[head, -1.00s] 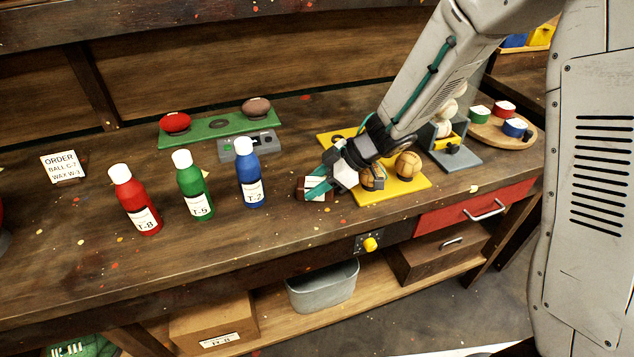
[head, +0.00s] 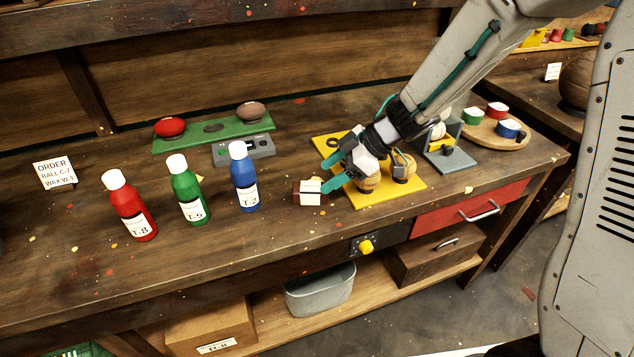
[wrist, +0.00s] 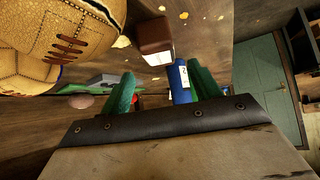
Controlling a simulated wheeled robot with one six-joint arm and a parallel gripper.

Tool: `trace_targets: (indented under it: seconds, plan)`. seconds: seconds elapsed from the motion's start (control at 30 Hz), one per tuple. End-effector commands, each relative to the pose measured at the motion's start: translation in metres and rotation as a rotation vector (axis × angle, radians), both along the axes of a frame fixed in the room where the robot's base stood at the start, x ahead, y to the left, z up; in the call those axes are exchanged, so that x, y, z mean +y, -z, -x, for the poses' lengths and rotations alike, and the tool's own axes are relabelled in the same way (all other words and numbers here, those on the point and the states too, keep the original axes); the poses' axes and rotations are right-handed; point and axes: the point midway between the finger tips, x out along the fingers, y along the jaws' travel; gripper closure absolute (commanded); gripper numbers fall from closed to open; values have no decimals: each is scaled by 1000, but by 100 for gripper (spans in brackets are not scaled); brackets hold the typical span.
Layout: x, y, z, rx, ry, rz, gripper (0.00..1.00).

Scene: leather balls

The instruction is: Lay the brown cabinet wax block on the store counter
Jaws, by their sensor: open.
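The brown wax block (head: 299,193) with a white label lies on the wooden store counter (head: 285,250), just left of the yellow tray. It also shows in the wrist view (wrist: 152,32), beyond and apart from my fingers. My gripper (head: 330,172) is open and empty, with its green fingers apart, just right of the block. In the head view one fingertip comes close to the block's right side; touching cannot be told there.
Red (head: 129,208), green (head: 188,192) and blue (head: 243,178) bottles stand left of the block. The yellow tray (head: 415,189) with stitched balls (head: 403,167) lies close under my gripper. The counter in front of the bottles is clear.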

Motion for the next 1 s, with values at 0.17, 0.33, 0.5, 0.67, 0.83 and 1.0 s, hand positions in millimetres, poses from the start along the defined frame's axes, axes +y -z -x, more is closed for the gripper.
trace_targets:
  seconds: [0.17, 0.33, 0.5, 0.67, 0.83, 1.0]
  plan:
    - [-25, -25, 2, -2, 4, -2, 38]
    - [-37, -37, 4, -1, 2, -1, 38]
    - [-40, -40, 4, 1, 1, 0, 38]
    - [-42, -49, -5, -53, 49, 4, 38]
    - [-71, -105, -51, -322, 363, 56, 38]
    - [-158, -177, -55, -513, 863, 207, 38]
